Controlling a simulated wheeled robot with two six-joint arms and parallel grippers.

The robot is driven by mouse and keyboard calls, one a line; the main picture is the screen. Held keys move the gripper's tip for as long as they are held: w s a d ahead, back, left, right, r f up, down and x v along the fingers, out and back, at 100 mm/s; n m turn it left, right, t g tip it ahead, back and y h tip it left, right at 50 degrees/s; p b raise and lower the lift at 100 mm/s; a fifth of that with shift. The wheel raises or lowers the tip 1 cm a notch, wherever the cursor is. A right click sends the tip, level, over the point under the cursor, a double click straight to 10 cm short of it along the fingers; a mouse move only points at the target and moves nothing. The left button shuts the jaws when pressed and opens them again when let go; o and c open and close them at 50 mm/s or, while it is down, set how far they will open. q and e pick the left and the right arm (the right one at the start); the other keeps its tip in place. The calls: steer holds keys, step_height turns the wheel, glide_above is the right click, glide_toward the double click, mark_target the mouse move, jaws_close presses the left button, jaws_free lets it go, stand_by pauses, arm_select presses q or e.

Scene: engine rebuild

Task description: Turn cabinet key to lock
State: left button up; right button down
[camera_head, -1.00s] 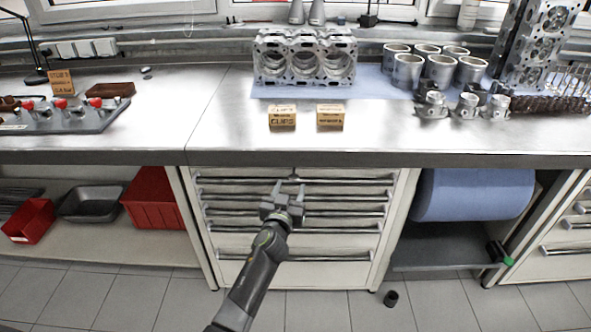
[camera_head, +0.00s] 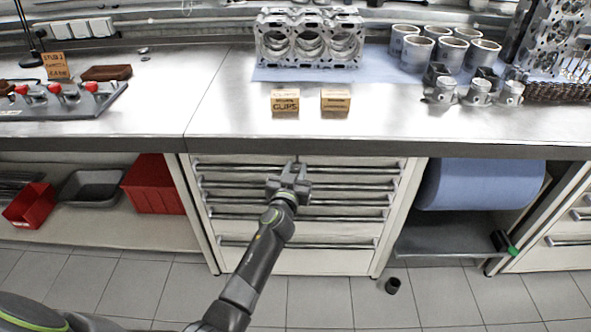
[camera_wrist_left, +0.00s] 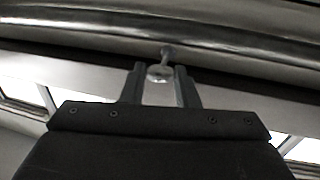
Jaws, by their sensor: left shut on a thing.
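The drawer cabinet (camera_head: 290,262) stands under the bench, its drawers closed. My left gripper (camera_head: 290,172) is at the top of the cabinet front, near the upper drawer handles. In the left wrist view the small metal key (camera_wrist_left: 161,72) sits between the fingertips of my left gripper (camera_wrist_left: 160,76), its round bow toward me and its shaft running up toward the cabinet. The fingers are shut on the key. In the head view the key is hidden by the gripper. My right gripper is not in view.
A long drawer handle (camera_wrist_left: 240,50) runs just beyond the fingers in the left wrist view. The bench top (camera_head: 225,115) above carries an engine block (camera_head: 310,42) and two small boxes. A small black cup (camera_head: 392,285) lies on the floor at right.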

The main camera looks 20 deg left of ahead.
arm_select(q)
steer(key=shift+r+m, duration=0.1)
steer(key=shift+m, duration=0.2)
steer(key=m+p, duration=0.2)
steer(key=m, duration=0.1)
steer(key=shift+r+g+p, duration=0.15)
steer(key=shift+g+p, duration=0.15)
steer(key=shift+g, duration=0.1)
steer(key=m+p, duration=0.1)
steer(key=m, duration=0.1)
steer(key=shift+d+m+g, duration=0.1)
steer(key=shift+m+g, duration=0.2)
steer(key=shift+m, duration=0.1)
steer(key=shift+m+y+p, duration=0.3)
steer(key=shift+m+p, duration=0.2)
steer(key=shift+m, duration=0.7)
steer(key=m+g+y, duration=0.1)
steer(key=m, duration=0.2)
steer(key=shift+d+m+p, duration=0.1)
steer(key=shift+m+p, duration=0.2)
steer(key=shift+m+y, duration=0.6)
steer(key=shift+m, duration=1)
